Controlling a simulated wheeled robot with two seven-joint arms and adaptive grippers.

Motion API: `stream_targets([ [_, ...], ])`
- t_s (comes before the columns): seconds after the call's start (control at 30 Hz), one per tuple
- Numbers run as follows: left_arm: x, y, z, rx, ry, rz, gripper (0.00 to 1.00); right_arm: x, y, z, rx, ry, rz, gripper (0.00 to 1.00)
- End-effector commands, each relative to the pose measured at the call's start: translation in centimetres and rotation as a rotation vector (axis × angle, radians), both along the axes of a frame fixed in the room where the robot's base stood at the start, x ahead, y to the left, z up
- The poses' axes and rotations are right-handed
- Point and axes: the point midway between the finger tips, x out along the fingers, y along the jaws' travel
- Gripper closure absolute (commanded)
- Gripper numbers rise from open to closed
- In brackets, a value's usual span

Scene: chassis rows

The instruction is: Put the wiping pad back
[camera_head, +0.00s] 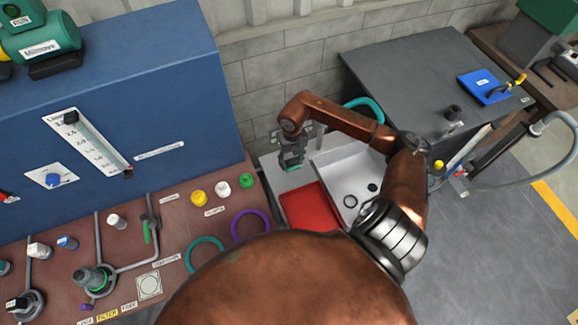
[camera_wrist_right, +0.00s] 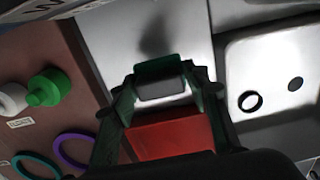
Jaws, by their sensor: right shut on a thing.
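My right gripper (camera_head: 291,157) hangs over the pale surface behind the red mat (camera_head: 310,206). In the wrist view my right gripper (camera_wrist_right: 160,95) is shut on a small grey and green block, which looks like the wiping pad (camera_wrist_right: 162,88). The red mat also shows in the wrist view (camera_wrist_right: 172,138), partly hidden by the gripper. The pad appears held above the pale surface, with a dark shadow beyond it; the exact height cannot be told. My left gripper is not in view.
A white tray (camera_head: 329,160) holding a black ring (camera_head: 350,201) and a dark disc (camera_head: 372,188) is to the right. Green (camera_head: 246,181), white (camera_head: 222,188) and yellow (camera_head: 198,197) caps and a purple ring (camera_head: 267,222) lie left. A blue cabinet (camera_head: 190,95) rises behind.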

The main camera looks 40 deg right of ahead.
Motion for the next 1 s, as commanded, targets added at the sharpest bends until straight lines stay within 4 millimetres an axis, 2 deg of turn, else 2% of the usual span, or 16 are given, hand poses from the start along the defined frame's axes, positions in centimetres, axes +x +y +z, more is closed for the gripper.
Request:
stream_targets([
  [0.17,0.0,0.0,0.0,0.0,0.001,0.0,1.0,0.6,0.5,-0.8,0.001,0.0,0.001,0.84],
  [0.4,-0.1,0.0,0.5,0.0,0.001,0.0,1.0,0.8,0.6,-4.0,0.001,0.001,0.001,0.84],
  [0.77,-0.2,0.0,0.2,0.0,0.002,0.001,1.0,0.8,0.5,-4.5,-0.001,-0.001,0.002,0.84],
  [0.8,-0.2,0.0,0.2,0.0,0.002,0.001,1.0,0.8,0.5,-4.5,-0.001,-0.001,0.001,0.56],
  [1.0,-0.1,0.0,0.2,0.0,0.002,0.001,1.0,0.8,0.5,-4.5,-0.001,-0.001,0.001,0.42],
])
